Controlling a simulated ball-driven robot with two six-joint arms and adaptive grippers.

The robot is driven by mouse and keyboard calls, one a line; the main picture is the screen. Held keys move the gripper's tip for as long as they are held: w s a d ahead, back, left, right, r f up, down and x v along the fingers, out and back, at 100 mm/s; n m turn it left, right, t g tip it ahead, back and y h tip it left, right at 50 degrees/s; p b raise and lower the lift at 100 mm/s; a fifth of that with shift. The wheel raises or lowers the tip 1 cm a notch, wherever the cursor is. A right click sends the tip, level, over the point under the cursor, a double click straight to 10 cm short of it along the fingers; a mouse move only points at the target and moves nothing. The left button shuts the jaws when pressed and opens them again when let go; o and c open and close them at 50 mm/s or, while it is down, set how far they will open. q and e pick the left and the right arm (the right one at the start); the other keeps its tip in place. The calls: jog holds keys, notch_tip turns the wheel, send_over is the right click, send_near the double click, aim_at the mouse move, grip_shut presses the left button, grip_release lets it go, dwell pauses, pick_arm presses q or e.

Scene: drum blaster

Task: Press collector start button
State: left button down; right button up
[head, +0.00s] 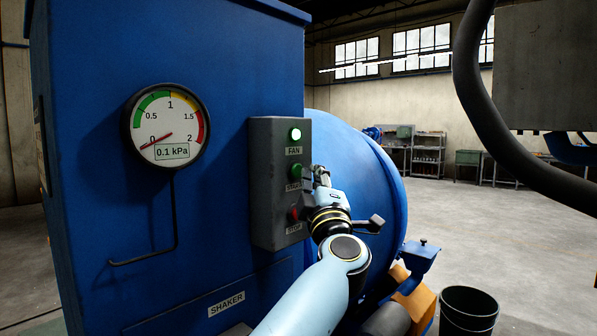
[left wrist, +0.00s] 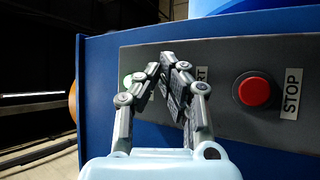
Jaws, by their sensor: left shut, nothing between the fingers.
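A grey control box (head: 265,190) is fixed to the blue collector cabinet (head: 85,240). It carries a lit lamp (head: 295,135) over a FAN label, a green start button (head: 296,171) and a red stop button (head: 294,213). My left gripper (head: 318,172) is shut and empty, its fingers at the start button's height. In the left wrist view, the fingertips (left wrist: 168,58) lie over the start button's place and hide it. Part of the START label (left wrist: 202,75) shows beside them, with the red stop button (left wrist: 254,91) to the right. I cannot tell whether the fingers touch the button.
A pressure gauge (head: 167,125) on the cabinet reads 0.1 kPa. A large blue drum (head: 365,165) stands behind the control box. A black bin (head: 468,312) stands at lower right. A thick dark hose (head: 470,80) hangs at upper right. Open floor lies to the right.

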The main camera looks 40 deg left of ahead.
pick_arm(q)
jog(key=shift+d, duration=0.25)
